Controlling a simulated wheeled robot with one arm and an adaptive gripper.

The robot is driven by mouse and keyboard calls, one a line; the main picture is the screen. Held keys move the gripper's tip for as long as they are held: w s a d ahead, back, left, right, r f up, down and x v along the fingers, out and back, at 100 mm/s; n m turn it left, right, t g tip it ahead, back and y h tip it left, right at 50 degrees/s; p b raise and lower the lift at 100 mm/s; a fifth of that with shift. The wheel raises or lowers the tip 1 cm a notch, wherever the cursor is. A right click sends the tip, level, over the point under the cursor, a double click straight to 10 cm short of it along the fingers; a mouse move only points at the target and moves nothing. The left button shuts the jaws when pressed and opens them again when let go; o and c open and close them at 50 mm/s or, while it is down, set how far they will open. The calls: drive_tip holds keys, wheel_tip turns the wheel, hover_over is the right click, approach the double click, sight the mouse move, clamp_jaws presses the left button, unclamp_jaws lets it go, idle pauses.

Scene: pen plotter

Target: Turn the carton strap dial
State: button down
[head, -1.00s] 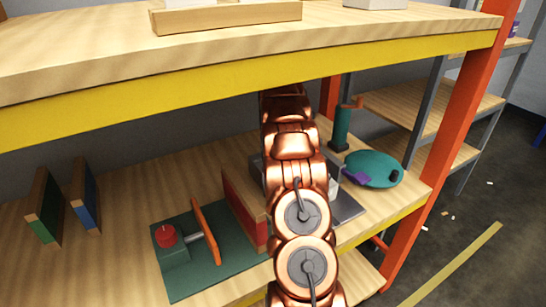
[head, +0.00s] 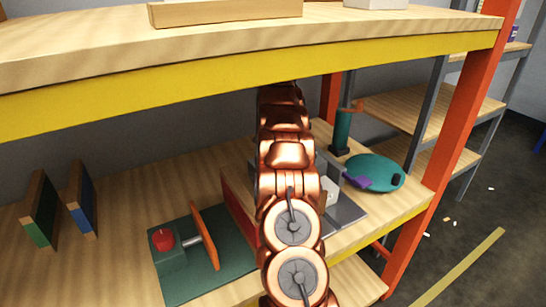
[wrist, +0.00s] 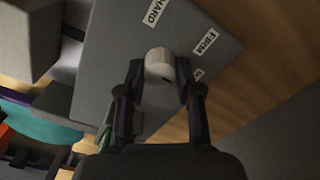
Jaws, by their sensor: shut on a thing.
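The strap dial is a small white round knob (wrist: 158,64) on a grey plate (wrist: 110,60) in the wrist view. Labels "HARD" (wrist: 154,12) and "FIRM" (wrist: 206,42) are on the plate, with a third label partly hidden by a finger. My gripper (wrist: 160,76) is shut on the knob, one dark finger on each side. In the head view, my copper arm reaches onto the lower shelf and hides the gripper. A white part (head: 329,190) shows beside the arm above a grey base (head: 346,214); I cannot tell if it is the dial.
The upper shelf's yellow edge (head: 250,89) hangs above my arm. A green fixture with a red knob (head: 163,240) and orange plate (head: 204,236) stands left of the arm. A teal disc (head: 376,168) lies right. Two framed boards (head: 42,212) stand far left.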

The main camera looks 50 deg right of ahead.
drive_tip(key=shift+d, duration=0.1)
drive_tip(key=c, duration=0.8)
unclamp_jaws()
drive_tip(key=shift+o, duration=0.2)
drive_tip(key=shift+r, duration=3.75)
